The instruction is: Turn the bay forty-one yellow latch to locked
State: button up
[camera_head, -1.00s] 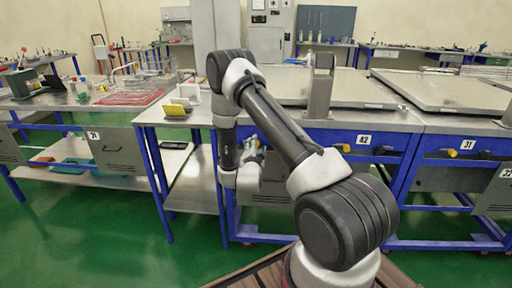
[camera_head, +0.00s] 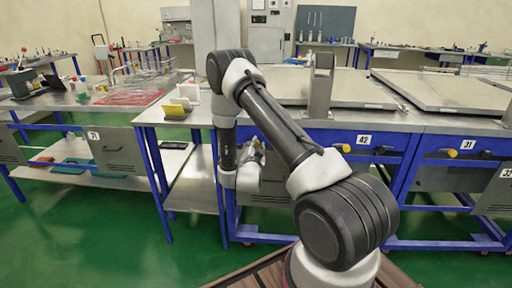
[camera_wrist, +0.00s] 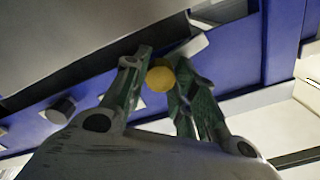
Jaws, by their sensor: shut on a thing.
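A round yellow latch knob (camera_wrist: 160,78) on the blue bay front shows in the wrist view. The two dark green fingers of my gripper (camera_wrist: 160,72) are shut around it, one on each side. The knob's base is partly hidden by the fingers. In the head view my gripper (camera_head: 254,156) is small at the blue frame, left of the bay labelled 42, and my arm hides much of that area. The yellow latch it holds and its bay number cannot be made out there.
A black knob (camera_wrist: 61,109) stands on the same blue front. Flat grey lids (camera_head: 440,92) lie on top. Green floor (camera_head: 110,240) is clear at left.

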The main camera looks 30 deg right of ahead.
jog(key=n, duration=1.1)
jog(key=shift+a+n, duration=0.1)
jog(key=shift+n, duration=1.8)
jog(key=o, duration=1)
jog(key=shift+o, duration=0.2)
jog(key=v, duration=1.2)
